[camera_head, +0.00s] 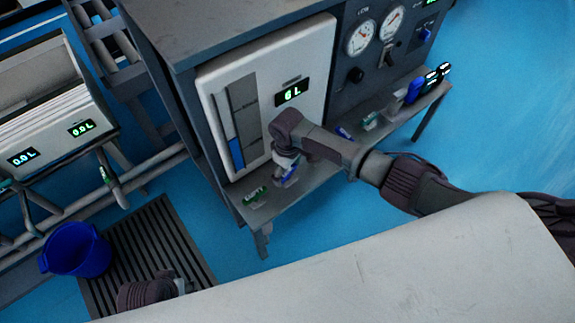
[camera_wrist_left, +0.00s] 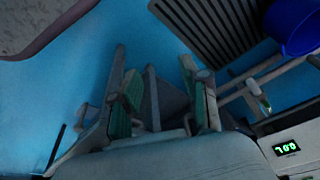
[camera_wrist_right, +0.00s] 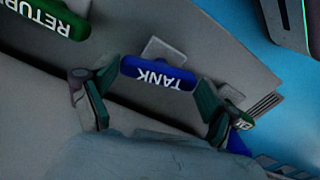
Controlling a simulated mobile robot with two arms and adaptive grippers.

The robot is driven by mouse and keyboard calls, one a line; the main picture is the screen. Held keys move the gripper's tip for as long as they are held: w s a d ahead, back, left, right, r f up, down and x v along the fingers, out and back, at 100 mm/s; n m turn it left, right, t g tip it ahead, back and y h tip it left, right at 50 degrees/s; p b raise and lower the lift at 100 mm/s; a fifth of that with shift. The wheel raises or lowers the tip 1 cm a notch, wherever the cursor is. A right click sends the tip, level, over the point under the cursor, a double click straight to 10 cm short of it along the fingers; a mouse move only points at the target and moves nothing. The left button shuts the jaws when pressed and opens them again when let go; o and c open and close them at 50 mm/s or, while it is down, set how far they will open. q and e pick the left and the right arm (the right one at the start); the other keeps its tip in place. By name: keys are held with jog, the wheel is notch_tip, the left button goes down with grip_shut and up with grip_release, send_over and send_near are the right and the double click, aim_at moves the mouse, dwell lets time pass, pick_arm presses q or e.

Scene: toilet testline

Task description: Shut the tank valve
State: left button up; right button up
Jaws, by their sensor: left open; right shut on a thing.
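The tank valve has a blue handle lettered TANK (camera_wrist_right: 160,72), seen in the right wrist view on the grey shelf. In the head view part of this blue handle (camera_head: 290,173) shows below my right gripper (camera_head: 285,158). In the right wrist view the two fingers of my right gripper (camera_wrist_right: 157,84) are shut on the handle, one at each end of it. My left gripper (camera_wrist_left: 163,88) is open and empty in the left wrist view, over the blue floor. In the head view only part of my left arm shows at the bottom left.
A green RETURN handle (camera_wrist_right: 48,18) lies beside the TANK handle. Other handles stand farther along the shelf (camera_head: 315,180). The white tank panel (camera_head: 318,55) rises behind it, with a lit display (camera_head: 291,93). A blue bucket (camera_head: 75,250) stands by a floor grate (camera_head: 160,240).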

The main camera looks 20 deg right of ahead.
jog(key=m+p, duration=0.2)
jog(key=p, duration=0.1)
jog(key=shift+r+m, duration=0.1)
jog(key=shift+m, duration=0.3)
pick_arm(q)
jog(key=s+f, duration=0.4)
jog(key=f, duration=0.8)
jog(key=shift+a+f+g, duration=0.15)
jog(key=shift+a+g, duration=0.05)
jog(key=shift+g, duration=0.2)
jog(key=shift+s, duration=0.1)
pick_arm(e)
jog(key=o, duration=0.9)
notch_tip(320, 180, up, 12)
